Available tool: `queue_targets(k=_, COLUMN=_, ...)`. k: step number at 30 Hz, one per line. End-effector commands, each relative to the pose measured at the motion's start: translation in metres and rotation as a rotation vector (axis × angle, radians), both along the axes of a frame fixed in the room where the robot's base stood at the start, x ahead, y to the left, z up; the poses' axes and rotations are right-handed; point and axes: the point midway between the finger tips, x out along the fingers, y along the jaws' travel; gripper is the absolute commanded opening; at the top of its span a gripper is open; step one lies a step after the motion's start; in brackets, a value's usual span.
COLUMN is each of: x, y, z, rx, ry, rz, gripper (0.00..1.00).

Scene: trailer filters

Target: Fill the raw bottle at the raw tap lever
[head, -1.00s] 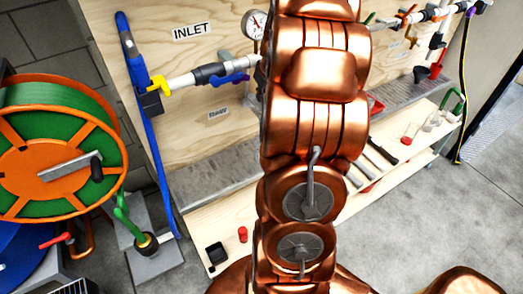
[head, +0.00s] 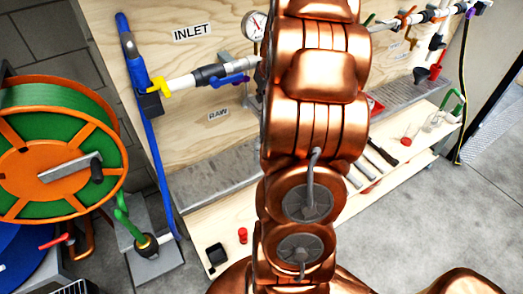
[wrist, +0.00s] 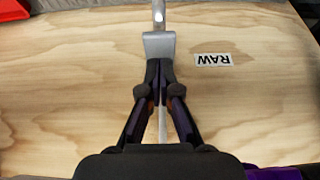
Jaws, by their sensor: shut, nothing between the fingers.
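In the wrist view my gripper (wrist: 160,68) is shut, its two dark fingers together. Its tips meet or overlap a grey block (wrist: 159,46) with a shiny metal tube (wrist: 158,14) beyond it; I cannot tell whether they touch. The RAW label (wrist: 213,59) is upside down to the right of the tips, and also shows on the board in the head view (head: 218,114). A purple part (wrist: 272,173) shows at the bottom right; I cannot tell whether it is the raw tap lever. My arm hides the gripper in the head view. I cannot make out the raw bottle.
An inlet pipe with a blue lever (head: 231,80) and a gauge (head: 255,25) are on the plywood board. Below is a grey trough (head: 215,183) and a wooden shelf (head: 215,225) with a black cup (head: 216,254) and red cap (head: 242,235). A hose reel (head: 60,150) stands left.

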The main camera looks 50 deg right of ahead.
Motion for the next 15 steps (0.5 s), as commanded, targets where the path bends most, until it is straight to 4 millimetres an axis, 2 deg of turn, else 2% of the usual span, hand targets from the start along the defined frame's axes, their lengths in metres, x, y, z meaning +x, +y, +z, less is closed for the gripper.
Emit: queue_targets(k=15, x=-0.0001, y=0.0000, z=-0.0054, rx=0.000, ry=0.000, rz=0.000, gripper=0.00)
